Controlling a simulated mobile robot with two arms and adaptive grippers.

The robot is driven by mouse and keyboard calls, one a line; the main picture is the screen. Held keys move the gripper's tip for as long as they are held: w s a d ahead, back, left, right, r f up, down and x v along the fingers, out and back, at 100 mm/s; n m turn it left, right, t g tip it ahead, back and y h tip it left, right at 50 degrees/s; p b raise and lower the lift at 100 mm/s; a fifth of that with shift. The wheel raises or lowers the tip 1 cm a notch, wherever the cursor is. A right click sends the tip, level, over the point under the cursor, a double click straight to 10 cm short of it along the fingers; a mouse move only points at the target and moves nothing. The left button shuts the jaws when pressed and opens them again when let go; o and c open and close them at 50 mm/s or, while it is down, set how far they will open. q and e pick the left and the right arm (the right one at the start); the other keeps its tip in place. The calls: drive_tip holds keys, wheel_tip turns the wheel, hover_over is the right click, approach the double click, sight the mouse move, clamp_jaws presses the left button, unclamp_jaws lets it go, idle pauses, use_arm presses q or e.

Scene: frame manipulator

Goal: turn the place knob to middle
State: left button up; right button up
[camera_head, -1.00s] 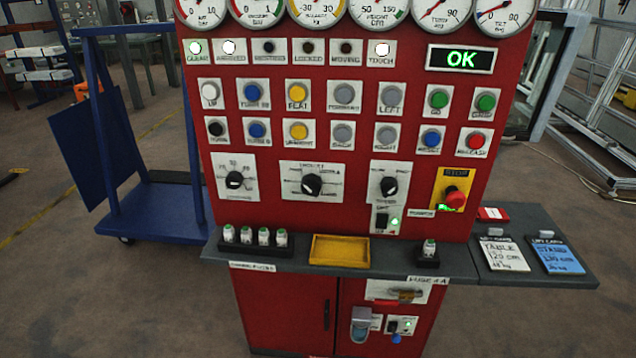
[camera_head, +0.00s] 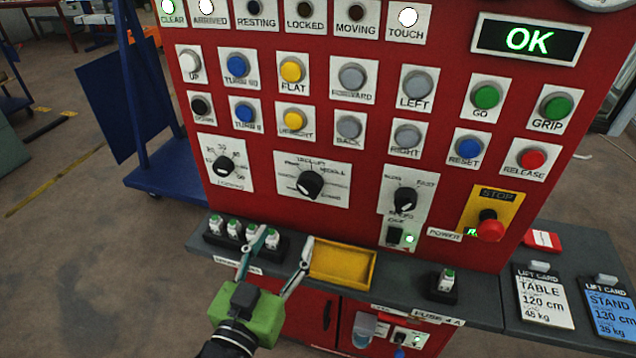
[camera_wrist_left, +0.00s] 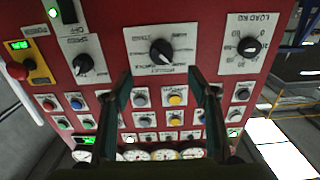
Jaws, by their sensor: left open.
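The knob that appears to be the place knob (camera_head: 311,184) is black and sits on a white plate in the middle of the row of three knobs on the red panel. Its plate print is too small to read fully, and I cannot tell its exact setting. My left gripper (camera_head: 289,239) is open and empty, low in front of the panel near the ledge, below the knob. In the left wrist view, which looks upside down, the knob (camera_wrist_left: 161,50) shows beyond and between the two spread fingertips (camera_wrist_left: 161,78), with nothing touching it. My right gripper is not in view.
The load knob (camera_head: 226,166) is left of it and the speed knob (camera_head: 405,200) right. The red stop button (camera_head: 489,230) is farther right. Fuses (camera_head: 232,229) and a yellow tray (camera_head: 343,264) stand on the ledge below. Push buttons fill the panel above.

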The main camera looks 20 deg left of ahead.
sight(306, 193)
use_arm(q)
drive_tip(key=w, duration=0.4)
drive_tip(key=w+p, duration=0.1)
drive_tip(key=w, duration=0.4)
drive_tip(key=w+p, duration=0.1)
drive_tip(key=w, duration=0.3)
drive_tip(key=shift+w+d+r, duration=0.1)
drive_tip(key=shift+w+r, duration=0.15)
drive_tip(key=shift+r, duration=0.1)
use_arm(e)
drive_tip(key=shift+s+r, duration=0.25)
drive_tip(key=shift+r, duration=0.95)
use_arm(q)
drive_tip(key=c, duration=1.1)
